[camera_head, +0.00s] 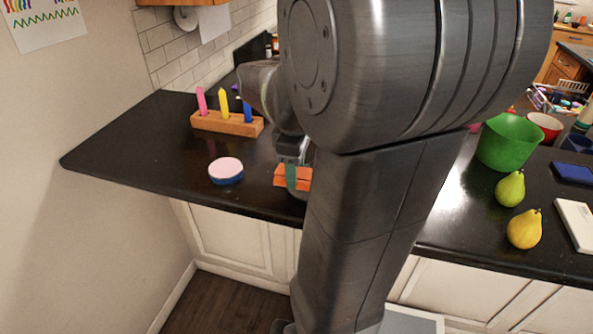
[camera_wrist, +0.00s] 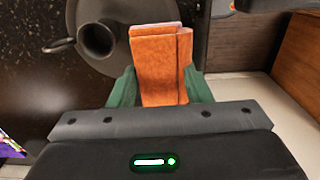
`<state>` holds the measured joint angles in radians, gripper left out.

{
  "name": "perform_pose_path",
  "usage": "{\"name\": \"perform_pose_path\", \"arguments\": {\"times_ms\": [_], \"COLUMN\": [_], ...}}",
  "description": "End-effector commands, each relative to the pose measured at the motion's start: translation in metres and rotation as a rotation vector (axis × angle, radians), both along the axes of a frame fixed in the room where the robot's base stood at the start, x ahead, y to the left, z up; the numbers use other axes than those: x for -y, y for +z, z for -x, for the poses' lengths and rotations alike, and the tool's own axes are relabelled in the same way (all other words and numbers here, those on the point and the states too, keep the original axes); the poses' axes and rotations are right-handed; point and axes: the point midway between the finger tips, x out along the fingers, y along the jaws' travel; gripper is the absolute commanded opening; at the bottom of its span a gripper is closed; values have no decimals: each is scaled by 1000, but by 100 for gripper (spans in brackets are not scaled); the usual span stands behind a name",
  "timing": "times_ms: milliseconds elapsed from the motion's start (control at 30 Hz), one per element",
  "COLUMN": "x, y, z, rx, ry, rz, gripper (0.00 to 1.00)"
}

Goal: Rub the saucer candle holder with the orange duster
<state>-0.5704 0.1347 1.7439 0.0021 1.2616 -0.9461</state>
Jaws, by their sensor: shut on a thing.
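The orange duster (camera_wrist: 157,50) is held between the green fingers of my gripper (camera_wrist: 158,80) in the wrist view. The dark grey saucer candle holder (camera_wrist: 97,38), with a round cup and a side handle, lies beyond the fingers at the upper left. The duster overlaps part of its saucer in that view; I cannot tell whether they touch. In the head view the duster (camera_head: 280,178) shows low over the counter, with a green fingertip (camera_head: 291,178) across it. There the candle holder is mostly or wholly hidden by my arm.
A pink-and-blue round thing (camera_head: 226,171) sits left of the duster on the black counter (camera_head: 130,150). Behind it stands a wooden block (camera_head: 227,123) with coloured pegs. Right of my arm are a green bowl (camera_head: 509,142), a green pear (camera_head: 510,189) and a yellow pear (camera_head: 524,230).

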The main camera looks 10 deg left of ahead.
Motion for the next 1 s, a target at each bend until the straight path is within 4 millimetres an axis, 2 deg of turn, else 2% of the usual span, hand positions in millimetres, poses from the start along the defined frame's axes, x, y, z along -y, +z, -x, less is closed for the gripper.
{"name": "perform_pose_path", "arguments": {"times_ms": [33,467,1000], "x": [-1,-5,-6], "y": [9,45,47], "z": [-1,-5,-5], "rx": [0,0,0], "ry": [-1,-10,-12], "rz": [0,0,0], "gripper": [26,26,26]}}
